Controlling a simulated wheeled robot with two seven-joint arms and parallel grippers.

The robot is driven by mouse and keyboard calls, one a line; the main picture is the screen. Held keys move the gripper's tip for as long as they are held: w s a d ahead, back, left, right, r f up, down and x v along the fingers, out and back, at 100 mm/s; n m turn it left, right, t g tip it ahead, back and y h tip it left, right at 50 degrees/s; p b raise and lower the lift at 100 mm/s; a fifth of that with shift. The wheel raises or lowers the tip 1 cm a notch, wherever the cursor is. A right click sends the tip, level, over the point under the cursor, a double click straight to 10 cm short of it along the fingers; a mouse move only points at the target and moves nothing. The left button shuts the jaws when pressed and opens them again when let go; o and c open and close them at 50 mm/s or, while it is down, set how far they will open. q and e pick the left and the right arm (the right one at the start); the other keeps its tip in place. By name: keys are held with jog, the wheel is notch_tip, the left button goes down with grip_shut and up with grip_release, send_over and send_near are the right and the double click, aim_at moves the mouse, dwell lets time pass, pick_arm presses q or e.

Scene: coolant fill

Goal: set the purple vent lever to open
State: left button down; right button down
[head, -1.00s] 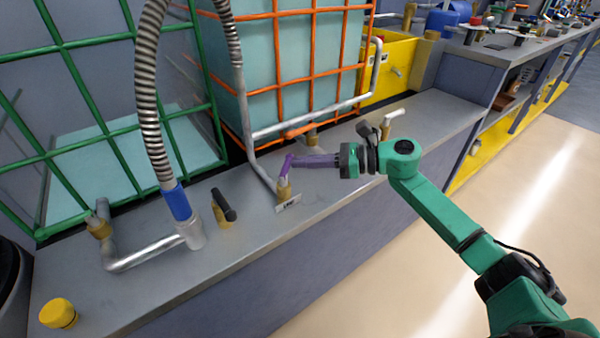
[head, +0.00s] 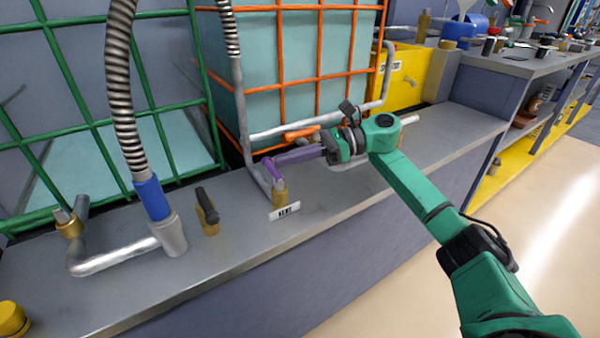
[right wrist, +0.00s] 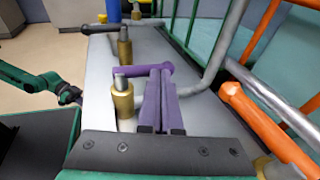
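The purple vent lever (head: 270,168) sits on a brass valve (head: 279,193) above a white VENT label (head: 285,211). In the right wrist view the lever (right wrist: 136,70) lies across the picture, its free end away from the valve. My right gripper (head: 275,160) has purple fingers close together. In the right wrist view their tips (right wrist: 158,76) meet the lever near its free end. I see no lever part between them; exact contact is hard to tell. A green arm of mine shows at the left of that view; its dark end, my left gripper (right wrist: 70,94), is too small to read.
A black-handled valve (head: 207,211) and a ribbed hose (head: 125,100) with a blue collar stand left of the lever. An orange handle (head: 302,133) is close behind my right gripper. Caged tanks and a grey pipe border the back; the counter's front strip is clear.

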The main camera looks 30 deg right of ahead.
pick_arm(q)
jog(key=shift+f, duration=0.25)
pick_arm(e)
jog(key=shift+w+a, duration=0.2)
jog(key=shift+a, duration=0.05)
pick_arm(q)
jog(key=shift+w, duration=0.1)
dwell(0.3)
